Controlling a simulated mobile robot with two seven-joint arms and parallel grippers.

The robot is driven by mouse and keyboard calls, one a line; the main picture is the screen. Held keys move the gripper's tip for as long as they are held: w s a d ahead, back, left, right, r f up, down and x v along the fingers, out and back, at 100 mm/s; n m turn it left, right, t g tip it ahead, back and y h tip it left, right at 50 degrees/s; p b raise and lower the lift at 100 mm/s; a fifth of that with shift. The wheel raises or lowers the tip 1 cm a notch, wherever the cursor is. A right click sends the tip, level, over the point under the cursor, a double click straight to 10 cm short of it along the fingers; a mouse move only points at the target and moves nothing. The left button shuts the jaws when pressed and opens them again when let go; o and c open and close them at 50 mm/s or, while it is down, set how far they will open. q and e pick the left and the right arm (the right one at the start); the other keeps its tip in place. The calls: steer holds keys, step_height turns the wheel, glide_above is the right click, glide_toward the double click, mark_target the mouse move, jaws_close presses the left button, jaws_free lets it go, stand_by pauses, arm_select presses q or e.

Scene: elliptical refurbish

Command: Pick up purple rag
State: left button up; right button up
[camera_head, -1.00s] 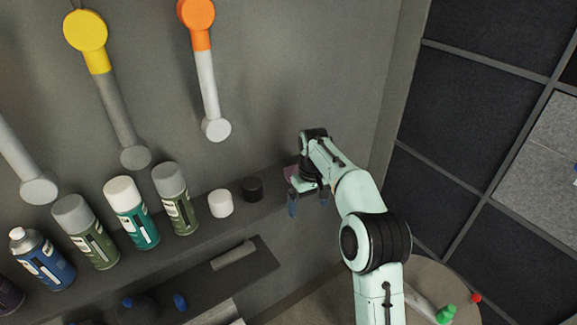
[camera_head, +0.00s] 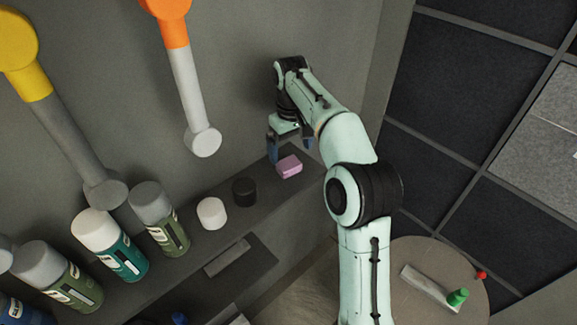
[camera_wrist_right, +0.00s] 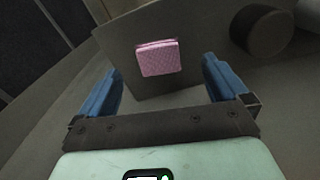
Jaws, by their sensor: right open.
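The purple rag (camera_head: 289,167) is a small pinkish-purple folded block lying on the right end of the dark shelf (camera_head: 215,232). In the right wrist view the rag (camera_wrist_right: 159,59) is ahead of my gripper, between the lines of the two blue fingers and beyond their tips. My right gripper (camera_head: 289,151) is open and empty, just above and behind the rag in the head view; its fingers (camera_wrist_right: 160,72) are spread wide in the wrist view. I see no contact with the rag. My left gripper is not clearly in view.
Several spray cans, including a teal one (camera_head: 112,247), line the shelf. Tools hang on the wall above. A round table (camera_head: 425,262) holds a tube at the lower right.

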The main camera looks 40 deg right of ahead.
mark_target(291, 166)
step_height(291, 166, down, 2)
steer(key=shift+w+f, duration=0.1)
steer(key=shift+w, duration=0.05)
steer(key=shift+d+f, duration=0.2)
steer(key=shift+f, duration=2.5)
steer(key=c, duration=1)
